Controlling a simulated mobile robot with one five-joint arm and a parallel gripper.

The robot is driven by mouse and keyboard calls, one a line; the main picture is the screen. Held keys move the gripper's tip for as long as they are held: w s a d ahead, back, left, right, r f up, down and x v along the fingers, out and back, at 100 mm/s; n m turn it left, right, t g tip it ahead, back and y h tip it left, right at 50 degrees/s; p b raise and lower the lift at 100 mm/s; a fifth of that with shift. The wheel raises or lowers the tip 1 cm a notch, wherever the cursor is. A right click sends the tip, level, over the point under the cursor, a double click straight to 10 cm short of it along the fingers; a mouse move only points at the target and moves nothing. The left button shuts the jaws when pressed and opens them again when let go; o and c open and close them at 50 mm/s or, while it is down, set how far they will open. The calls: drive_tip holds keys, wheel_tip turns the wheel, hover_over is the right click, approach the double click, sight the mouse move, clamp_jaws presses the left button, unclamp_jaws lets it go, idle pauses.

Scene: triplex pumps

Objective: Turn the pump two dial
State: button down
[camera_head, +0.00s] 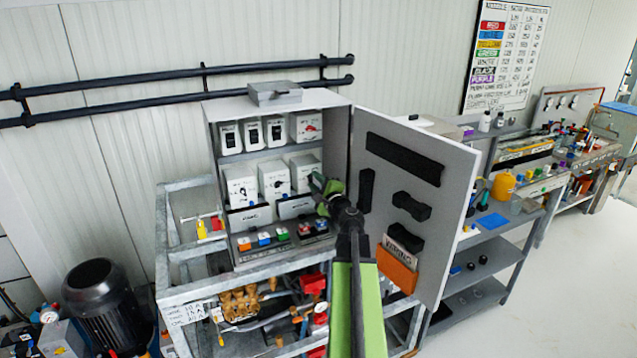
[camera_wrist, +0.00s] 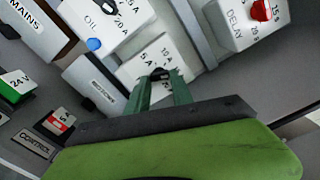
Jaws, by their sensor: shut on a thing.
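A white box (camera_wrist: 172,55) marked 5 A and 10 A carries a small black dial (camera_wrist: 159,72), taken here as the pump two dial; its name label is not readable behind my fingers. My gripper (camera_wrist: 159,84) is shut on this dial, with its green fingers on either side of it. In the head view my gripper (camera_head: 319,183) reaches into the open grey cabinet at the right end of the middle row of white boxes. The dial itself is hidden there.
A neighbouring box marked OIL (camera_wrist: 105,22) has a similar black dial. A DELAY box with a red dial (camera_wrist: 260,10) sits close by. The open cabinet door (camera_head: 405,190) stands right of my arm. Coloured switches (camera_head: 280,236) line the cabinet's lower front.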

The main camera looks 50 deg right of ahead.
drive_tip(key=shift+s+f+m, duration=0.1)
drive_tip(key=shift+m, duration=0.2)
drive_tip(key=c, duration=1.1)
unclamp_jaws()
drive_tip(key=shift+d, duration=0.1)
